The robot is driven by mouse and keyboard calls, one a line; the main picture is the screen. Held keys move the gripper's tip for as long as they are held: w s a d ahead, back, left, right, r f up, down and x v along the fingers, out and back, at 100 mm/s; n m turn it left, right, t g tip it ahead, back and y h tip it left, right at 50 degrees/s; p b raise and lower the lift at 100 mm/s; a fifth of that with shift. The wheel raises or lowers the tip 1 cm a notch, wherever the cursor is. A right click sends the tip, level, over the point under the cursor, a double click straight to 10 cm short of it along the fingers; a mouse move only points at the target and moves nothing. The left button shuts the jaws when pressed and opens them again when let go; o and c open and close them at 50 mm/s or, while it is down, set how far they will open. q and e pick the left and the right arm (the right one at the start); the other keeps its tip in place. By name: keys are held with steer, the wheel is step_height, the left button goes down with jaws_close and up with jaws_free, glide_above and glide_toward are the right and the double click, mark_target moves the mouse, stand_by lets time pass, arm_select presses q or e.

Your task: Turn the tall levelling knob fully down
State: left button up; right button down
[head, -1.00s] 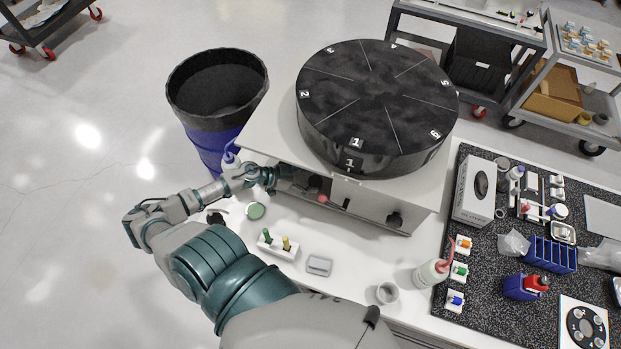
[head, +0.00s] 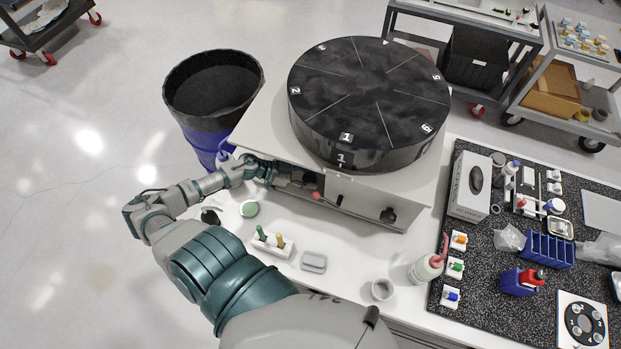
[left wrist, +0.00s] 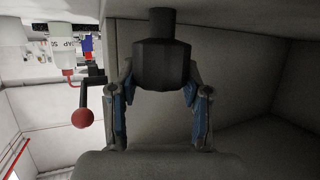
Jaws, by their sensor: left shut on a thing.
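The dark, faceted knob (left wrist: 162,65) hangs on a narrow stem at the top middle of the left wrist view. My left gripper (left wrist: 158,92) has its two blue-padded fingers on either side of the knob and is shut on it. In the head view my left gripper (head: 266,172) reaches into the open left part of the white machine (head: 360,200), under its top plate. The knob itself is hidden there. My right gripper does not show.
A red ball on a crank lever (left wrist: 82,118) is close to the left finger. A black round disc (head: 370,95) with numbered sectors tops the machine. A green-tipped rack (head: 270,243), a small grey box (head: 314,262) and a cup (head: 382,289) stand on the white bench. A blue bin (head: 212,100) stands behind the arm.

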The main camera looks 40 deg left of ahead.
arm_select(q)
steer(key=o, duration=0.9)
steer(key=shift+s+a+f, duration=0.1)
steer(key=shift+s+f, duration=0.05)
steer(key=shift+f, duration=0.05)
steer(key=shift+o, duration=1.4)
steer(key=shift+a, duration=0.4)
steer(key=shift+d, duration=0.1)
steer(key=shift+d, duration=0.15)
